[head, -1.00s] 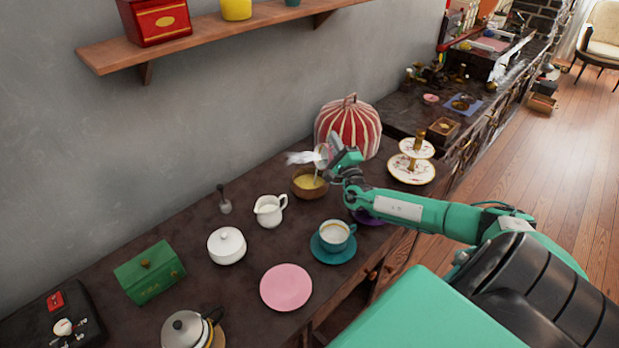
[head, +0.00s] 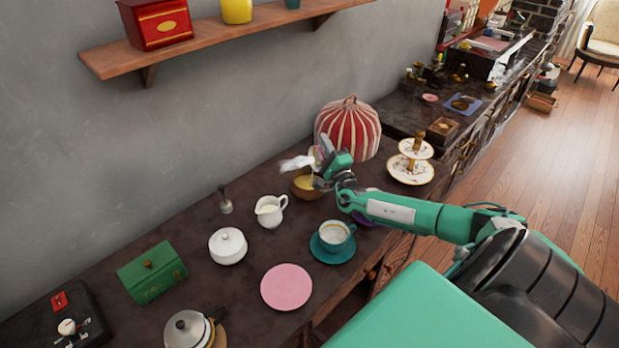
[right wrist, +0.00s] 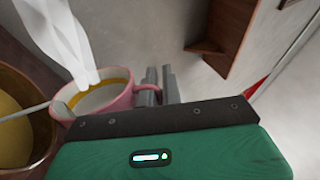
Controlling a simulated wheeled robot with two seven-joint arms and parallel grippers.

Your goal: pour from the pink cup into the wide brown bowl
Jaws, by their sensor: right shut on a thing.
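My right gripper (head: 328,158) is above the wide brown bowl (head: 300,192) in the head view. It is shut on the handle of the pink cup (right wrist: 122,96), whose inside shows amber liquid in the right wrist view. The bowl holds yellowish liquid. White steam trails from the cup. In the head view the gripper partly hides the cup and the bowl's right side. My left gripper is out of view.
A red-striped tea cosy (head: 348,125) stands close behind the gripper. A white creamer (head: 270,212) stands left of the bowl, and a teal cup (head: 334,235) on a saucer is nearer. A tiered stand (head: 411,172) is to the right. A wooden shelf (head: 225,36) juts from the wall.

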